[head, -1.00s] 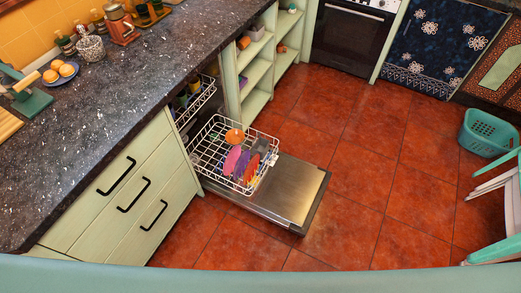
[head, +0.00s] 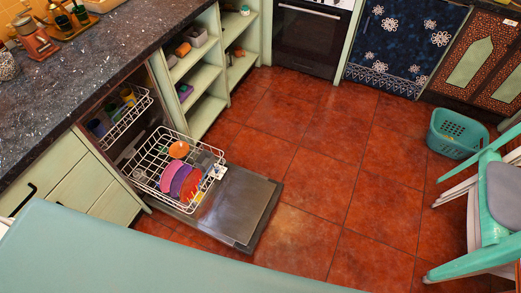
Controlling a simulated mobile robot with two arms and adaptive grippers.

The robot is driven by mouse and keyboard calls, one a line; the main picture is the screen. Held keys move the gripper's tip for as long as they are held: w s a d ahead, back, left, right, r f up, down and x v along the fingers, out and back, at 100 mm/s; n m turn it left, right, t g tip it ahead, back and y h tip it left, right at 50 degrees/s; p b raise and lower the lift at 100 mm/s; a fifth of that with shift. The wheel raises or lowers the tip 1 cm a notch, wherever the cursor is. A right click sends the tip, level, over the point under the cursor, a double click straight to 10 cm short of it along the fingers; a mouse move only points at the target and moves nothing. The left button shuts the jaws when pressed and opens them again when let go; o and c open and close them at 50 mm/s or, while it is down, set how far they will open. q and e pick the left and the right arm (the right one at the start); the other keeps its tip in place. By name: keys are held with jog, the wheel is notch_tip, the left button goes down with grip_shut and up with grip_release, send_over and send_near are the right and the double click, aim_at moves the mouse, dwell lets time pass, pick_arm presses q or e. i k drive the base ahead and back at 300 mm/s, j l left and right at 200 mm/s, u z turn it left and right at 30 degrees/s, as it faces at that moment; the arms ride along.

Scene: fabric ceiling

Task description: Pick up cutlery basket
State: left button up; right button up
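The dishwasher door (head: 238,205) is folded down, and its white wire lower rack (head: 152,163) is pulled out above it. A small grey item (head: 207,159) at the rack's right side may be the cutlery basket; it is too small to be sure. Pink and purple plates (head: 177,180), a red plate (head: 191,186) and an orange bowl (head: 179,149) sit in the rack beside it. Neither of my grippers is in view.
An upper rack (head: 125,118) holds cups. The red tiled floor (head: 320,190) right of the door is clear. A teal laundry basket (head: 457,132) and a teal-and-white chair (head: 490,215) stand at right. A pale teal surface (head: 150,255), unidentified, fills the lower left.

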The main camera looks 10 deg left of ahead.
aim_at(206, 158)
jog(key=i+l+z, duration=0.1)
jog(key=i+l, duration=0.2)
jog(key=i, duration=0.15)
jog(key=i+l+z, duration=0.1)
jog(key=i+l, duration=0.15)
jog(key=i, duration=0.2)
jog(key=i+l+z, duration=0.1)
jog(key=i, duration=0.35)
jog(key=i+l+z, duration=0.1)
jog(key=i+l, duration=0.2)
jog(key=i, duration=0.15)
jog(key=i+u, duration=0.35)
jog(key=i, duration=0.15)
jog(key=i+u, duration=0.35)
jog(key=i+l+u, duration=0.3)
jog(key=i, duration=0.25)
